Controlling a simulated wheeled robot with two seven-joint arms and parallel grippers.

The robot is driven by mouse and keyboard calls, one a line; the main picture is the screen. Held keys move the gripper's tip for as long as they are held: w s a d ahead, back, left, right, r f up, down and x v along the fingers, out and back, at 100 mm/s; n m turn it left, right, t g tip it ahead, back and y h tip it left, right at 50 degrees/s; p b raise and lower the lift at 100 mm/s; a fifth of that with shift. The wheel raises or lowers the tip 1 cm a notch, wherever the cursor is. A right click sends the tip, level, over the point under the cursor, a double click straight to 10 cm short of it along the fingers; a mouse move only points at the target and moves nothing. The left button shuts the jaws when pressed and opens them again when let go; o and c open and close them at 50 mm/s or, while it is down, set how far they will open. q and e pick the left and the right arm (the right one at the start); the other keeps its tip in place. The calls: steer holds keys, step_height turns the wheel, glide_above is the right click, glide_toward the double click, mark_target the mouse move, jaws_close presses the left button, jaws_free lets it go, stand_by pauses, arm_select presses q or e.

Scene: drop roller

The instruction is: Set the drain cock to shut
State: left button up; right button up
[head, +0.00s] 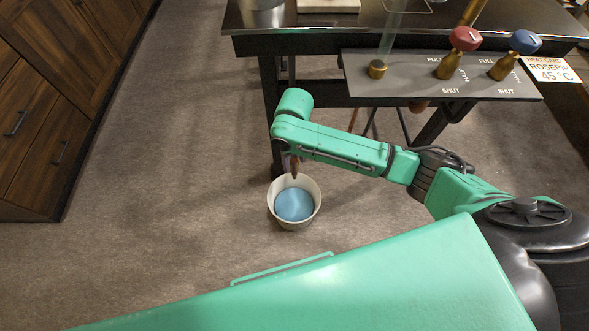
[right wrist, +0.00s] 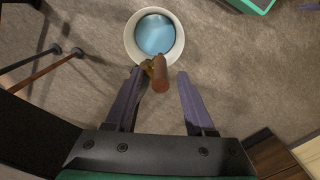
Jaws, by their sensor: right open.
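The drain cock shows in the right wrist view as a small brass body with a brown wooden handle (right wrist: 160,76). In the head view a reddish-brown piece (head: 294,168), seemingly this handle, shows below my right wrist. My right gripper (right wrist: 160,83) is open, its two dark fingers on either side of the handle. The left finger's tip is close to the brass part; a wider gap shows on the right. I cannot tell whether either finger touches. In the head view the fingers are mostly hidden by my arm. The handle's setting cannot be read.
A pale bucket (head: 273,207) holding blue liquid stands on the floor beneath the cock. A dark bench (head: 340,18) carries a grey panel (head: 410,82) with a red knob (head: 464,39) and a blue knob (head: 524,42). Wooden cabinets (head: 40,130) stand left; the floor between is clear.

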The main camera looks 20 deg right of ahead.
mark_target(295, 168)
step_height(295, 168, down, 5)
steer(key=shift+r+b, duration=0.2)
steer(key=shift+b, duration=0.15)
jaws_close()
stand_by(1.2)
